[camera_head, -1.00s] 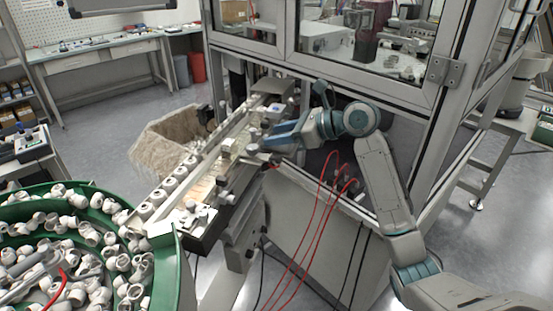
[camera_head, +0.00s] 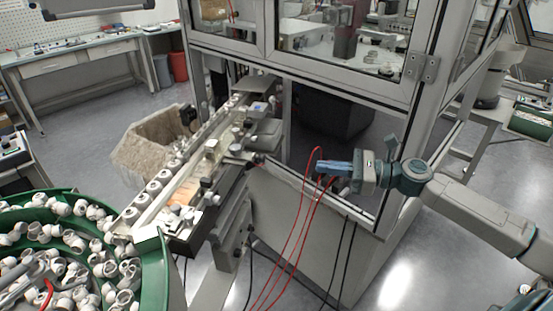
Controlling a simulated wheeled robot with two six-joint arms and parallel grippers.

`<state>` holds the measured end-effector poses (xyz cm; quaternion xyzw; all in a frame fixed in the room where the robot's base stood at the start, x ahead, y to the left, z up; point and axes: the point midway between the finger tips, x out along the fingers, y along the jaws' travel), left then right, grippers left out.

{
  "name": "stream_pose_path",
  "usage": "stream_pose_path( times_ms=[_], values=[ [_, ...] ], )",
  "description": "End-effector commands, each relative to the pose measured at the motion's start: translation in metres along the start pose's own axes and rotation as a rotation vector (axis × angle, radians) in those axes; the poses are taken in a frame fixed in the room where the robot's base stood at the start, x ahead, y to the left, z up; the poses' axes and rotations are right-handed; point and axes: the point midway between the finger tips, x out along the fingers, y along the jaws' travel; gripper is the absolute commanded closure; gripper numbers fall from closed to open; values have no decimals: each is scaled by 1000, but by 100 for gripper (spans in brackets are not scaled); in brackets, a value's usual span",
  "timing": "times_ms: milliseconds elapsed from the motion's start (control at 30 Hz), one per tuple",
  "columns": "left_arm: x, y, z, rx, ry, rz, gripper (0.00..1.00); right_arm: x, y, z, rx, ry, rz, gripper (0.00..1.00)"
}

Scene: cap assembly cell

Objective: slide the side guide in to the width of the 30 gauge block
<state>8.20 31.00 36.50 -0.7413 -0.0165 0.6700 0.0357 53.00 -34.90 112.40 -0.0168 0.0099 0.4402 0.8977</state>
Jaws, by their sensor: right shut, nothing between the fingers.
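The feed track (camera_head: 196,150) runs from the green bowl up to the machine frame, with a row of white caps (camera_head: 165,176) along its left side. Rails and small brackets (camera_head: 207,183) line its right side; I cannot tell for certain which is the side guide or how wide its gap is. A small white and blue piece (camera_head: 258,107) sits near the track's far end. I cannot make out the 30 gauge block. My right gripper (camera_head: 322,167) is shut and empty, to the right of the track and clear of it, by the red hoses. My left gripper is not seen.
Red hoses (camera_head: 305,205) hang in front of the machine's lower panel (camera_head: 275,215), close to my right gripper. The green bowl (camera_head: 160,275) full of white caps stands at the lower left. A bin (camera_head: 145,150) stands behind the track.

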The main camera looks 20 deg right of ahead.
Motion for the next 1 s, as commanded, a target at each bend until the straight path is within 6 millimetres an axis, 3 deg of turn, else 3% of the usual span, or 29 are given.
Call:
stream_pose_path(
  times_ms=[167, 367, 700, 1000],
  values=[
    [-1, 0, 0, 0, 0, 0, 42, -10, -6, -7, 21, 16, -52, 100],
    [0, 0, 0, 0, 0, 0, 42, -6, -7, -6, 20, 9, -55, 100],
    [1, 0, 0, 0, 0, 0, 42, 15, -8, -6, 22, 9, -56, 100],
    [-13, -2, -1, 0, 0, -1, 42, 42, -10, -5, 25, 10, -55, 100]
  ],
)
